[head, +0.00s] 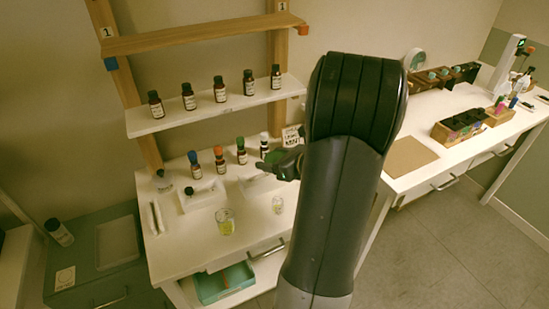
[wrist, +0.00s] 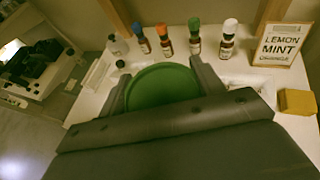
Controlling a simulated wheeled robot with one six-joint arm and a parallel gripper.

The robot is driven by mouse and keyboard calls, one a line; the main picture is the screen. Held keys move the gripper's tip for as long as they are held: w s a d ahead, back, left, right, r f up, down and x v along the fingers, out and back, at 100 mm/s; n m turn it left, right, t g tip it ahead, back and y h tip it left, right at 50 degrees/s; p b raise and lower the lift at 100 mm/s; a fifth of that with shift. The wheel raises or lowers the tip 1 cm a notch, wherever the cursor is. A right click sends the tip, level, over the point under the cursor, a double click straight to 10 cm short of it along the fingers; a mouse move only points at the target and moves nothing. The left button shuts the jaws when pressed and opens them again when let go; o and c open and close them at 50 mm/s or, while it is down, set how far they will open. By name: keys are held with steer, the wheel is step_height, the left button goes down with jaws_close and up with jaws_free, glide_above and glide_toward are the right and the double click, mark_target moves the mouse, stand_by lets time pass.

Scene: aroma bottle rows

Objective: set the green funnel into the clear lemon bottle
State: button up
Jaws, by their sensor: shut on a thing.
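The green funnel (wrist: 162,84) is between the two fingers of my gripper (wrist: 160,92) in the wrist view, its wide round mouth facing the camera. My gripper (head: 278,166) is shut on it, and in the head view a bit of the green funnel (head: 274,156) shows at the fingers. It appears to be above the white table, toward its back right. A small clear bottle (head: 278,204) stands on the table below and in front of my gripper. I cannot read any label on it. The funnel's spout is hidden.
A glass beaker (head: 226,222) with yellowish contents stands left of the clear bottle. Brown bottles with blue, orange, green and white caps (head: 241,151) line the table's back, under a shelf (head: 175,118) of more bottles. A "LEMON MINT" sign (wrist: 282,44) and yellow block (wrist: 297,101) are at the right.

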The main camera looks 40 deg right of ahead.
step_height(320, 180, down, 6)
steer(key=b, duration=0.5)
steer(key=shift+r+b, duration=0.1)
steer(key=shift+b, duration=0.2)
steer(key=shift+f+b, duration=2.4)
steer(key=shift+b, duration=0.05)
stand_by(1.4)
steer(key=o, duration=1)
steer(key=shift+o, duration=0.2)
steer(key=v, duration=1)
steer(key=shift+s+r, duration=0.15)
steer(key=shift+s, duration=0.2)
